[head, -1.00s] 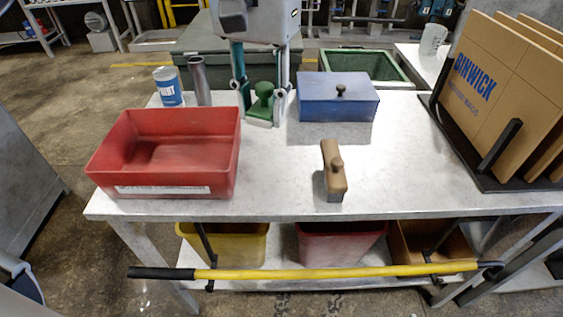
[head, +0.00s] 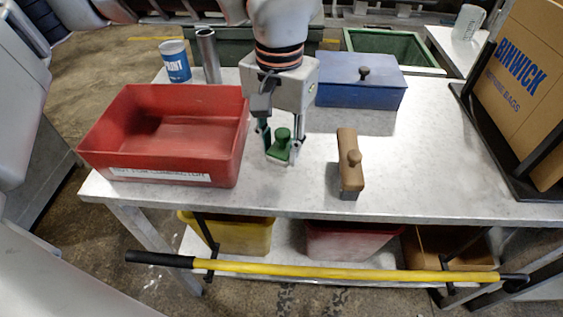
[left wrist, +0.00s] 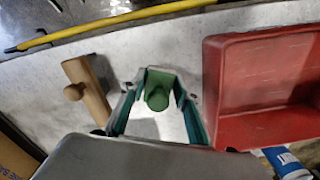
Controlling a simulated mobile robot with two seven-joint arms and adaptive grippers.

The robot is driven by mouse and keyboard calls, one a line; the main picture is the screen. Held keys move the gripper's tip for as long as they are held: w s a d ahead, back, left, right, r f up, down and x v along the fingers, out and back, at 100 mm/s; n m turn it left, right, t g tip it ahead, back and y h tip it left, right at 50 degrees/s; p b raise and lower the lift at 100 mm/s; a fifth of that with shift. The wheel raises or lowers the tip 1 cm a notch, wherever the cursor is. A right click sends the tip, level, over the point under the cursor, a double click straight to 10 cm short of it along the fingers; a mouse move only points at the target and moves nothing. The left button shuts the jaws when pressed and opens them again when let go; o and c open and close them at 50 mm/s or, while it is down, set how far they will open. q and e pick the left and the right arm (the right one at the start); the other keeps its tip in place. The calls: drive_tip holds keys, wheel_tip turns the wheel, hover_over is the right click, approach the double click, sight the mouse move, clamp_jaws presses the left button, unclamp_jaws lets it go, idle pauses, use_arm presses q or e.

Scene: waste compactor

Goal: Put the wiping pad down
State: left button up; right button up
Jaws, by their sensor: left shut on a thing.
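The wiping pad, a green block with a round green knob (head: 282,137), is between the fingers of my left gripper (head: 280,152). My left gripper is shut on it, right of the red bin and left of the wooden block. The pad also shows in the left wrist view (left wrist: 158,92), with a finger along each side. The pad is low over the grey table (head: 300,195); I cannot tell whether its underside touches the top. My right gripper is not in view.
A red bin (head: 165,180) stands left, with a blue-and-white can (head: 175,62) and metal cylinder (head: 208,57) behind it. A blue lidded box (head: 360,90) stands behind right. A wooden block with a knob (head: 348,170) is to the right.

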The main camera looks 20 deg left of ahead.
sight(280, 138)
use_arm(q)
drive_tip(key=shift+f+b, duration=0.4)
drive_tip(key=shift+f, duration=2.1)
drive_tip(key=o, duration=1.2)
drive_tip(key=shift+f, duration=0.1)
wheel_tip(280, 138, up, 12)
drive_tip(key=shift+r+p, duration=0.2)
drive_tip(key=shift+p, duration=0.9)
